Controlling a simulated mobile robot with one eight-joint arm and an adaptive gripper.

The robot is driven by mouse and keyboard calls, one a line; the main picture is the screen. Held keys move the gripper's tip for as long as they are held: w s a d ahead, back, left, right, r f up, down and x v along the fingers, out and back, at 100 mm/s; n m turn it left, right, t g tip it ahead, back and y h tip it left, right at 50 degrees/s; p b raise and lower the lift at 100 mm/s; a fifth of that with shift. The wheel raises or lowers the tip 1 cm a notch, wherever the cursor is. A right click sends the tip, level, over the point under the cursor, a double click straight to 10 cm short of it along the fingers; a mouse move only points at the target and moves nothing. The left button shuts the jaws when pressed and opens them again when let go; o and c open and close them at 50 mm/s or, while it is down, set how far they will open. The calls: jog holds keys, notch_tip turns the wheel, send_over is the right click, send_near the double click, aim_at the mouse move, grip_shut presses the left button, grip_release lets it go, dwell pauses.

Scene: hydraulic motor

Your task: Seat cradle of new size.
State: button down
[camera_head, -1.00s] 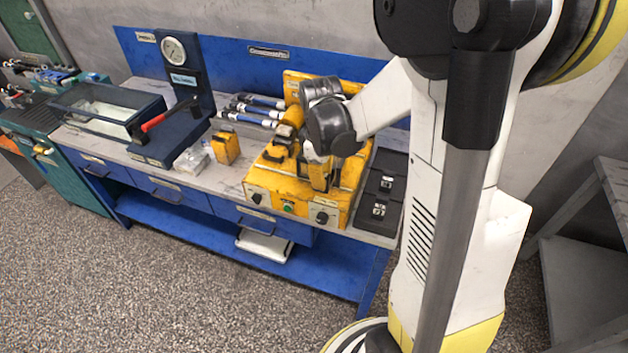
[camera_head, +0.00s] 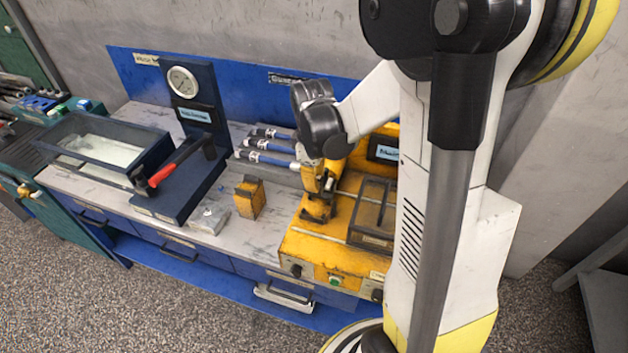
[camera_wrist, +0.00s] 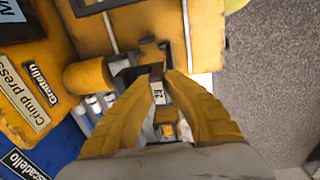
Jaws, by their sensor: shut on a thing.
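My gripper (camera_head: 316,190) has yellow fingers and is over the left side of the yellow crimp press (camera_head: 305,247). In the wrist view, its fingers (camera_wrist: 158,88) close in on a small dark cradle (camera_wrist: 157,93) with a white number label, which they grip. A dark and yellow piece (camera_head: 318,210) shows just below the gripper on the press in the head view; I cannot tell whether it is the held cradle or a part of the press. Another yellow cradle (camera_head: 250,197) stands upright on the bench left of the press; it also shows between my fingers in the wrist view (camera_wrist: 168,124).
A dark-framed guard (camera_head: 372,215) sits on the press, right of my gripper. Blue-ended hoses (camera_head: 268,148) lie behind. A clear block (camera_head: 209,216), a gauge stand with a red-handled lever (camera_head: 165,172) and a glass-lidded tank (camera_head: 105,142) stand to the left.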

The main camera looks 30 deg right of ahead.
jog(key=shift+w+f, duration=0.1)
jog(key=shift+w, duration=0.35)
jog(key=shift+s+f+b, duration=0.3)
jog(key=shift+f+b, duration=0.45)
jog(key=shift+f, duration=0.05)
jog(key=b, duration=0.5)
send_over(314, 215)
notch_tip(314, 215, down, 6)
jog(key=shift+s+a+f, duration=0.1)
jog(key=shift+s, duration=0.05)
jog(key=shift+f+b, duration=1.15)
jog(key=shift+f, duration=0.3)
jog(key=c, duration=1.5)
grip_release()
jog(key=r, duration=1.2)
jog(key=shift+s+a, duration=0.3)
jog(key=shift+a, duration=0.05)
